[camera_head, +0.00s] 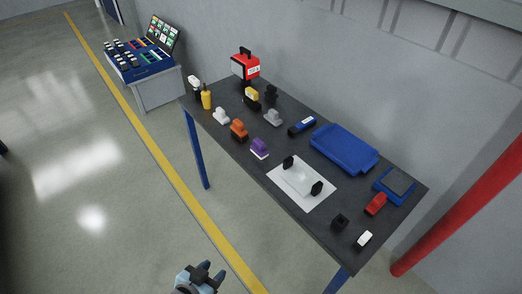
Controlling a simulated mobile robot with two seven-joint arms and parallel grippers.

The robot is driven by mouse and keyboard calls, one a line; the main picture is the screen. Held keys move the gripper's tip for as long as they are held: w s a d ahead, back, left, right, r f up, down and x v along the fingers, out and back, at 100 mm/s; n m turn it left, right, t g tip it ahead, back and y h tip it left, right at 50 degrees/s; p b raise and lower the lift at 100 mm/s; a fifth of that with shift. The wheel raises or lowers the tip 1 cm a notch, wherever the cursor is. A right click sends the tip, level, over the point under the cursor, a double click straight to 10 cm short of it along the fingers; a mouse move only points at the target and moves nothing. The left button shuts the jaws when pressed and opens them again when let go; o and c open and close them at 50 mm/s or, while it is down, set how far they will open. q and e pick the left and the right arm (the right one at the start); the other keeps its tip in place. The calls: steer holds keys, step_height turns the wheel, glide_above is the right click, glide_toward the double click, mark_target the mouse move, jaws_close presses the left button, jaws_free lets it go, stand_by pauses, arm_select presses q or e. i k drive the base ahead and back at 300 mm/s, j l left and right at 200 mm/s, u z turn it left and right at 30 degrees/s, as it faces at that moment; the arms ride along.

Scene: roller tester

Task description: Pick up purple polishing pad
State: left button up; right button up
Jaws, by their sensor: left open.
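The purple polishing pad (259,146) sits upright on the dark table (226,142), near its front edge around the middle. It has a purple top and a pale base. My left gripper (207,271) is at the bottom of the view, over the floor, well short of the table and apart from the pad. It is open and empty. My right gripper is not in view.
An orange pad (238,130) stands left of the purple one, and a grey pad (273,118) behind it. A white sheet (311,201) with black-ended part lies to the right. A blue tray (344,146) is at the back. Floor before the table is clear.

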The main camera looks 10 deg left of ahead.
mark_target(259, 148)
steer(key=i+j+z, duration=0.15)
steer(key=j+z, duration=0.15)
steer(key=z, duration=0.15)
steer(key=i+j+z, duration=0.15)
steer(key=j+z, duration=0.2)
steer(key=z, duration=0.15)
steer(key=j+z, duration=0.1)
steer(key=j, duration=0.4)
steer(key=i+j+z, duration=0.1)
steer(key=j, duration=0.45)
